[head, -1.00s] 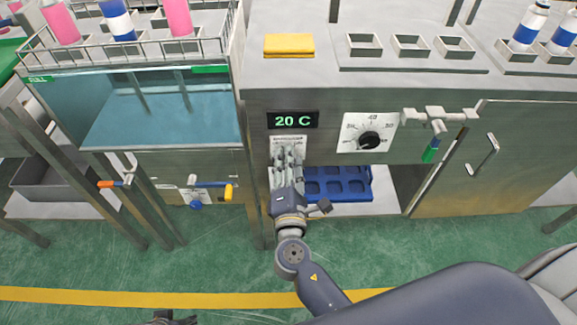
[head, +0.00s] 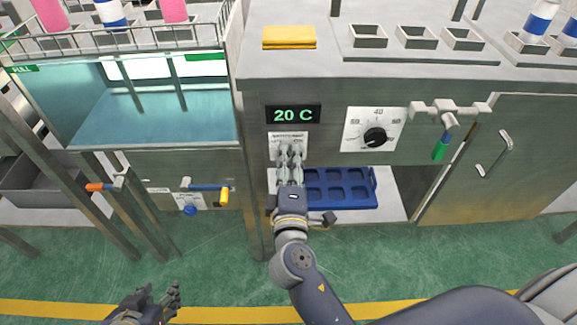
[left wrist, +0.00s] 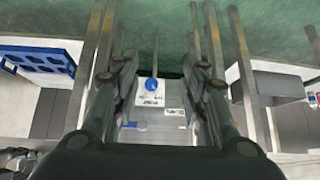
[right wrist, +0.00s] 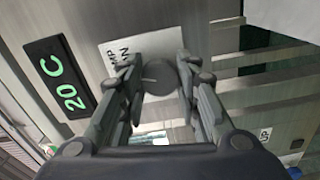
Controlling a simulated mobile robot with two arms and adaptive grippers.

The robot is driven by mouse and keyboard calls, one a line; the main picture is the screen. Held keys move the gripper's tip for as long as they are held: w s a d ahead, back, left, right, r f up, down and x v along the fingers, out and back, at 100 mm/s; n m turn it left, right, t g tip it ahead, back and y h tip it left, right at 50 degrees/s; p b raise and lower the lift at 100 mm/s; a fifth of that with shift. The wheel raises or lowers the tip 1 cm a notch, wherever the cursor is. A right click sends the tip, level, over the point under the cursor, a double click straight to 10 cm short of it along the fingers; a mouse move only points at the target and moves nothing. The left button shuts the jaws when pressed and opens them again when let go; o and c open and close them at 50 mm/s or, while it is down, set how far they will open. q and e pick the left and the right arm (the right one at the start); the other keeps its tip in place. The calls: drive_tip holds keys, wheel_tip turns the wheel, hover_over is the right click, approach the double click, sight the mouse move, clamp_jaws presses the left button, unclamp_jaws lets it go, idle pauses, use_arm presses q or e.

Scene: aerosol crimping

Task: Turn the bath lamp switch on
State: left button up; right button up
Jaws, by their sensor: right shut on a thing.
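The bath lamp switch is a round grey knob (right wrist: 160,78) on a white label plate (right wrist: 117,52), seen in the right wrist view. In the head view the plate (head: 288,137) is below the 20 C display, and my fingers hide the knob. My right gripper (right wrist: 160,72) is shut on the knob, one finger on each side; in the head view it is at the plate (head: 290,153). The water bath (head: 150,115) at the left has bright white panels at its back. My left gripper (head: 163,294) is open and empty, low over the floor.
A 20 C display (head: 293,114) and a black dial (head: 375,137) are on the same panel. A blue tray (head: 340,199) lies below my right gripper. A valve with a green handle (head: 441,148) is further right. Green floor is free in front.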

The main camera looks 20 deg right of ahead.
use_arm(q)
drive_tip(key=w+d+r+t+h+b, duration=0.1)
drive_tip(key=w+d+r+t, duration=0.1)
drive_tip(key=w+r+t, duration=0.2)
drive_tip(key=shift+w+d+r+t, duration=0.3)
drive_tip(key=shift+w+r, duration=0.65)
drive_tip(key=shift+w, duration=0.3)
use_arm(e)
drive_tip(key=shift+m, duration=1)
drive_tip(key=o, duration=1.1)
drive_tip(key=v, duration=1.2)
drive_tip(key=shift+d, duration=0.1)
